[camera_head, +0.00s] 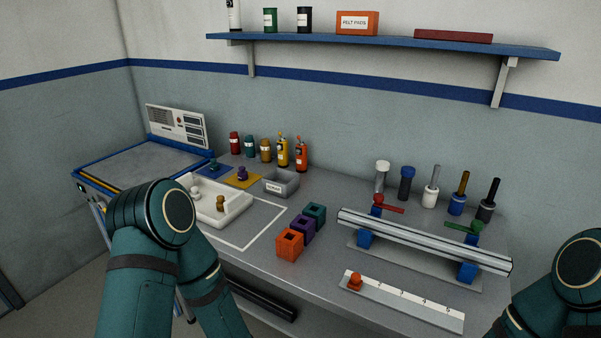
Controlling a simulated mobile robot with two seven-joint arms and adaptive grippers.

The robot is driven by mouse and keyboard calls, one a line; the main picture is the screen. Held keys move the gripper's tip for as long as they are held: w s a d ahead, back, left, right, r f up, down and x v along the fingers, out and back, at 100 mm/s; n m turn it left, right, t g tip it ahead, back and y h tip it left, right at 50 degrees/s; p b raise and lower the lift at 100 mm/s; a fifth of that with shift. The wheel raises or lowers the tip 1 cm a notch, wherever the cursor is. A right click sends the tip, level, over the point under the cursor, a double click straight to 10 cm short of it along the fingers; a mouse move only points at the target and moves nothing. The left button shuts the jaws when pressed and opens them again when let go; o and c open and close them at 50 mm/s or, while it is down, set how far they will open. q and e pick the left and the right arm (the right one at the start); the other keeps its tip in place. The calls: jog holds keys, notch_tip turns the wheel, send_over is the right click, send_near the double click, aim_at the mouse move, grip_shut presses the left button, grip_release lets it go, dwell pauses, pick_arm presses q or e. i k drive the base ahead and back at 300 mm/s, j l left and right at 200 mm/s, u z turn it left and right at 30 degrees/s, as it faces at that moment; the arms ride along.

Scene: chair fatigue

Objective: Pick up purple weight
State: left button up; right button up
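A small purple knobbed piece (242,174), which looks like a weight, stands upright on a yellow mat (237,182) behind the white tray. A purple block (302,229) with a square opening in its top sits in the middle of the bench, between an orange block (289,246) and a teal block (315,214). My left arm shows bent at the lower left, in front of the bench, and my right arm shows at the lower right edge. Both grippers are outside the picture.
A white tray (238,207) holds a pale and a brass knobbed piece. A teal knobbed piece (214,167) stands on a blue mat. A grey bin (281,184) and several bottles stand behind. A metal rail (420,238) and white ruler strip (405,302) occupy the right.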

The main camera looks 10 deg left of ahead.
aim_at(242, 174)
jog(key=j+z, duration=0.8)
jog(key=z, duration=0.15)
jog(key=k+j+z, duration=0.15)
jog(key=j, duration=0.15)
jog(key=j+z, duration=0.15)
jog(key=j, duration=0.15)
jog(key=k+j+z, duration=0.2)
jog(key=k+j, duration=0.15)
jog(key=j, duration=0.2)
jog(key=k+j+z, duration=0.1)
jog(key=j, duration=0.2)
jog(key=k+j, duration=0.15)
jog(key=j, duration=0.2)
jog(key=z, duration=0.05)
